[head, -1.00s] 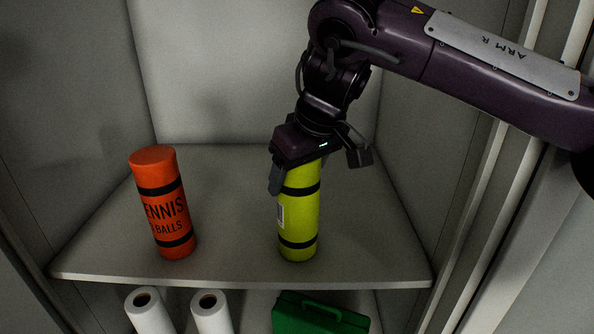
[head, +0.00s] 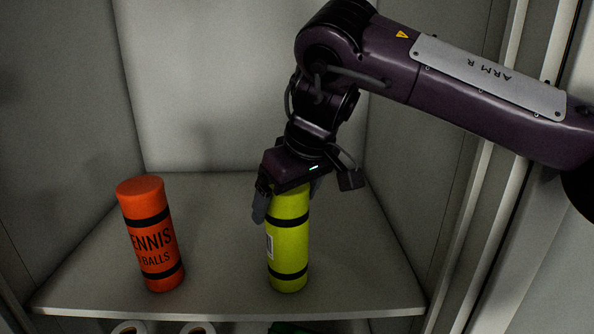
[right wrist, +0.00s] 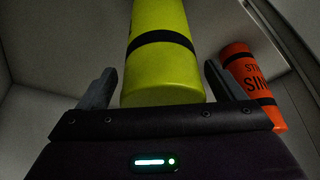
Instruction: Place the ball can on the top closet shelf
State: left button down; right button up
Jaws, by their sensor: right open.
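A yellow-green ball can (head: 288,240) with black bands stands upright on the closet shelf (head: 225,300). An orange can (head: 151,235) lettered "TENNIS BALLS" stands to its left on the same shelf. My right gripper (head: 287,205) points down over the top of the yellow-green can, its fingers open on either side of it. In the right wrist view the yellow-green can (right wrist: 163,60) sits between the two spread fingers, with a gap at each side. The orange can (right wrist: 252,85) shows at the right there. My left gripper is not in view.
White rolls (head: 197,328) and a green case (head: 290,328) are barely visible below the shelf's front edge. Closet walls enclose the shelf at the back and sides. Bare shelf lies between the cans and behind them.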

jog(key=v, duration=1.1)
jog(key=shift+d+f, duration=0.1)
jog(key=shift+f, duration=0.05)
